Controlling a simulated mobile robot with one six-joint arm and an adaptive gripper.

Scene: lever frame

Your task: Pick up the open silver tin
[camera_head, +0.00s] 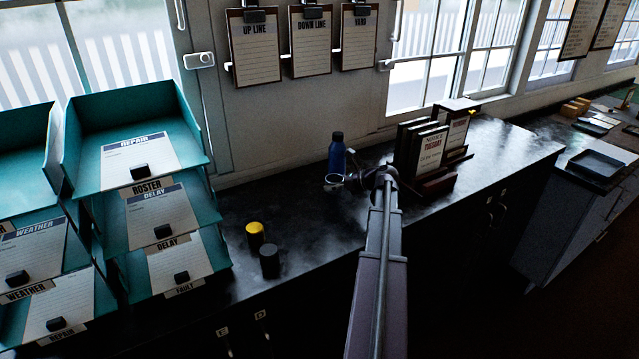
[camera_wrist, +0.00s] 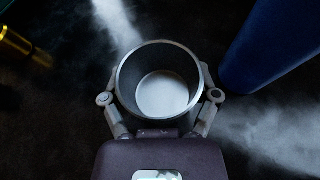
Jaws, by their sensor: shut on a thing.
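The open silver tin (camera_wrist: 163,92) is upright between the two fingers of my gripper (camera_wrist: 160,98) in the wrist view. One finger presses on each side of it, and its pale inside bottom shows empty. In the head view the tin (camera_head: 333,180) is small, at the end of my gripper (camera_head: 350,181), just in front of the blue bottle. I cannot tell whether the tin's base touches the dark counter (camera_head: 300,215).
The blue bottle (camera_head: 336,152) stands close behind the tin; it also shows in the wrist view (camera_wrist: 270,45). A book rack (camera_head: 437,180) is right of my gripper. A yellow-topped jar (camera_head: 255,236) and a black jar (camera_head: 269,262) stand nearer left, beside teal trays (camera_head: 75,135).

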